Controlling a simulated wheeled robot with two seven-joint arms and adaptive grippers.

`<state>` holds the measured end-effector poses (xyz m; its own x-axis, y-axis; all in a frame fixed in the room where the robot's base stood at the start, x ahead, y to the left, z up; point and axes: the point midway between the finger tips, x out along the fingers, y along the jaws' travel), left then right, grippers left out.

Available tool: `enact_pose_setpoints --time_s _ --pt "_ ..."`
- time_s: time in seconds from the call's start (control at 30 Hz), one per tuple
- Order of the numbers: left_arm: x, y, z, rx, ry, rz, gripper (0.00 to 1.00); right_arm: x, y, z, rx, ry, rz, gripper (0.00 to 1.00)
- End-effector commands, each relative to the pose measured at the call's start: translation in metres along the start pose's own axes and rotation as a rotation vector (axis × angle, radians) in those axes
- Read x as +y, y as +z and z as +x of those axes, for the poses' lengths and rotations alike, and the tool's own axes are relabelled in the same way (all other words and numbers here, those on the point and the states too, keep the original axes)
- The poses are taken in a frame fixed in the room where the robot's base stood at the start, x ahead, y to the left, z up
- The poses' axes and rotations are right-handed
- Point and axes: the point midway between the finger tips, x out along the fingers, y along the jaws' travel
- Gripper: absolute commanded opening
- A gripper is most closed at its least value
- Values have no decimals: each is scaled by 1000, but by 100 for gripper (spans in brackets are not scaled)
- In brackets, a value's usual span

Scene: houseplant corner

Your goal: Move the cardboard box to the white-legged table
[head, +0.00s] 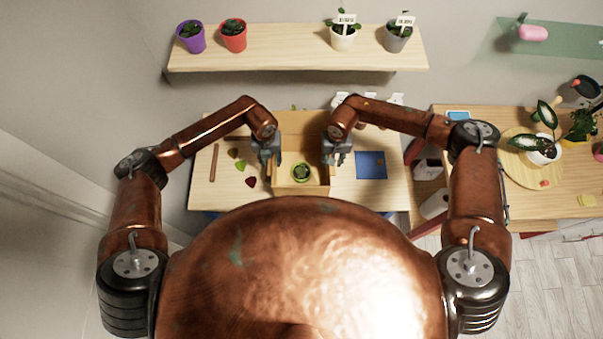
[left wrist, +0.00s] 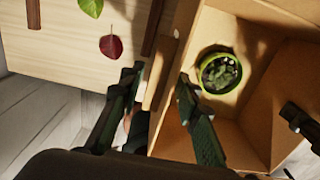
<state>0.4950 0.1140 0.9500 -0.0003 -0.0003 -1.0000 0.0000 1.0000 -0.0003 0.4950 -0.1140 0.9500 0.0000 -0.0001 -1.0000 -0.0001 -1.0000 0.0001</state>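The cardboard box (head: 302,188) stands open-topped on a light wooden table, with a small round green potted plant (head: 302,172) inside. The box (left wrist: 255,70) and the plant (left wrist: 219,72) also show in the left wrist view. My left gripper (head: 268,157) is at the box's left wall. In the left wrist view its fingers (left wrist: 160,85) are apart, one outside the wall and one inside, with gaps beside the wall. My right gripper (head: 337,157) is at the right wall, its fingers apart; one dark finger shows inside the box in the left wrist view. Neither table's legs show clearly.
Several loose leaves (head: 240,166) and a brown stick (head: 214,162) lie left of the box. A blue square (head: 371,165) lies to its right. Another wooden table (head: 480,185) at right carries plants and a round board (head: 522,165). A shelf (head: 290,55) with pots hangs behind.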

Motion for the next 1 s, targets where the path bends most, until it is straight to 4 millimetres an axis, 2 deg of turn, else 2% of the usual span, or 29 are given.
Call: enact_pose_setpoints --time_s 0.07,0.4,1.0 --pt "0 0 0 0 0 0 23 0 0 0 0 0 0 23" --pt "0 0 0 0 0 0 0 0 0 0 0 0 0 0" --pt "0 1 -3 -1 0 -1 0 0 -1 -3 1 0 0 0"
